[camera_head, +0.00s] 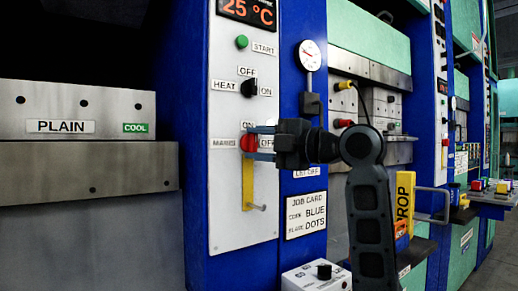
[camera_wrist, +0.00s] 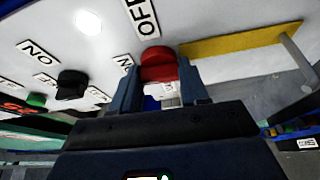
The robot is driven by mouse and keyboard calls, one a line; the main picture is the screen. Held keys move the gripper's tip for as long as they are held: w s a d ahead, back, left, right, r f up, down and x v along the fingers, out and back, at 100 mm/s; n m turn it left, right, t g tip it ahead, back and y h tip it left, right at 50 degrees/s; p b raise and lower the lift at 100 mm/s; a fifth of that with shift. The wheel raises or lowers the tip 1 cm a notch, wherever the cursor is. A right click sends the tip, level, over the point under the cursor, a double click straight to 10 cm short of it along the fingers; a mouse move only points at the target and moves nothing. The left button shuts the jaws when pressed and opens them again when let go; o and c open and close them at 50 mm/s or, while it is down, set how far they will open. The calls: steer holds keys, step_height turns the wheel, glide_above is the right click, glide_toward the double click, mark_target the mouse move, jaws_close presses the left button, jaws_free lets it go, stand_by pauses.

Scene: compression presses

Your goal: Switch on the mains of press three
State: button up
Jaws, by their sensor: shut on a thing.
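The red mains switch (camera_head: 248,143) is on the white control panel (camera_head: 228,185) of the nearest press. Its "MAINS" label is at its left, "ON" above it and "OFF" to its right. My gripper (camera_head: 252,143) reaches in from the right and is shut on the red switch, one finger above and one below in the head view. In the wrist view the red switch (camera_wrist: 158,65) sits between the two fingertips of my gripper (camera_wrist: 161,88). Which way the switch points is hard to tell. No press number is readable here.
Above are a black heat knob (camera_head: 249,88) and a green start button (camera_head: 241,42). A gauge (camera_head: 310,55) is at the right. A control box (camera_head: 316,278) stands low in front. More presses recede right.

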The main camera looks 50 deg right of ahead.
steer(key=shift+n, duration=0.4)
steer(key=o, duration=1.1)
steer(key=shift+c, duration=0.2)
steer(key=s, duration=0.7)
steer(key=shift+s+d, duration=0.35)
steer(key=shift+d, duration=0.05)
